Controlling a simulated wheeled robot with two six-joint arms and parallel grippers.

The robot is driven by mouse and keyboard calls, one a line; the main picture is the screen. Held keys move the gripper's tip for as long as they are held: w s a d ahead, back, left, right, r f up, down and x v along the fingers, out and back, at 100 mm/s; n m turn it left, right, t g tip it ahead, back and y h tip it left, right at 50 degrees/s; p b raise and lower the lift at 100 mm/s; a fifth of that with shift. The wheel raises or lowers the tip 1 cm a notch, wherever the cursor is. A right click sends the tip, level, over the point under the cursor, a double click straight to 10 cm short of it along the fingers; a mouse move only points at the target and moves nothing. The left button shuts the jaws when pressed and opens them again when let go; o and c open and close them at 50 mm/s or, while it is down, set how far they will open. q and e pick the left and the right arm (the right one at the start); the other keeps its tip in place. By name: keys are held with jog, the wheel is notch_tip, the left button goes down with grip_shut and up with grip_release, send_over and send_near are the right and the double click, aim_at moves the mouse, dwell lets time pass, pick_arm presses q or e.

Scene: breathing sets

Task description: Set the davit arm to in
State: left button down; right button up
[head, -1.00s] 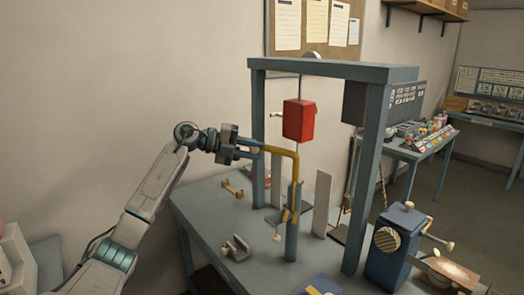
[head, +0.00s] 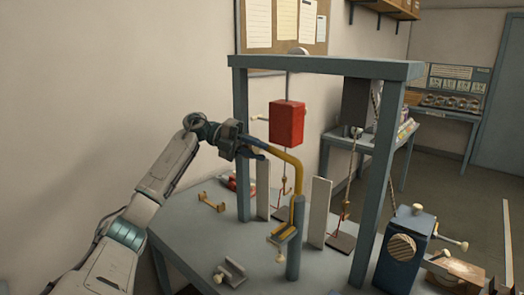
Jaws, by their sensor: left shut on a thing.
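The yellow davit arm (head: 289,158) rises from a blue-grey post (head: 296,235) on the table, bends, and reaches toward the back left. My left gripper (head: 257,146) is shut on the outer end of the davit arm, just in front of the frame's left upright. A small yellow bracket with a pale knob (head: 281,257) sits on the side of the post. My right gripper is not in view.
A blue-grey frame (head: 330,67) stands over the table (head: 190,236), with a red block (head: 287,123) hanging inside it. A yellow bracket (head: 212,203) and a grey bracket (head: 231,272) lie on the table.

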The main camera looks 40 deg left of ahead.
pick_arm(q)
jog(key=shift+r, duration=0.15)
jog(key=c, duration=1.5)
grip_release()
jog(key=o, duration=0.3)
jog(key=shift+w, duration=0.2)
jog(key=b+v, duration=0.3)
jog(key=v, duration=0.8)
jog(key=shift+w, duration=0.1)
